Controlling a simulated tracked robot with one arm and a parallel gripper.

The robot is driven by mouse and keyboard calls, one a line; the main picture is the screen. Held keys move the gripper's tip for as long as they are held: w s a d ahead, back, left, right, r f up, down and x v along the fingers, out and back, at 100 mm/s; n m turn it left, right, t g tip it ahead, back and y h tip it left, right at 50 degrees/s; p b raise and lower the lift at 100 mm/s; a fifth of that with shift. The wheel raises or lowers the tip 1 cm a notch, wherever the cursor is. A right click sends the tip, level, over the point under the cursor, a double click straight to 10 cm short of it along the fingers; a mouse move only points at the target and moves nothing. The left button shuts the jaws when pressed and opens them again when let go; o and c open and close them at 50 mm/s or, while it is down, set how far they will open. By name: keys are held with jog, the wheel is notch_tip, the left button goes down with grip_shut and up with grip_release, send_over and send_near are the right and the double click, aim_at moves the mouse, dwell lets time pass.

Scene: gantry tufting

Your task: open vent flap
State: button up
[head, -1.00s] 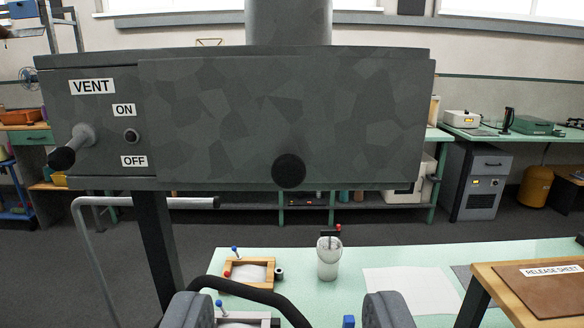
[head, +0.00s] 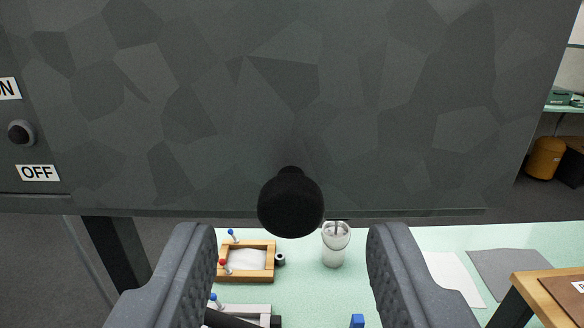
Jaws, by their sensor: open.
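The vent flap (head: 290,90) is a large dark grey mottled panel that fills the upper part of the head view. A round black knob (head: 291,203) sticks out near its lower edge, at the middle of the picture. My gripper (head: 292,245) is open, with its two padded grey fingers left and right of the knob in the picture and lower than it. Nothing is between the fingers that they touch. The panel's lower edge shows as a straight line, and the flap looks shut.
At left are a switch button (head: 21,132) and an OFF label (head: 38,172). A wooden-topped stand (head: 545,285) is at lower right.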

aim_at(290, 216)
jog(key=shift+w+p, duration=0.3)
jog(key=shift+w, duration=1.25)
grip_shut()
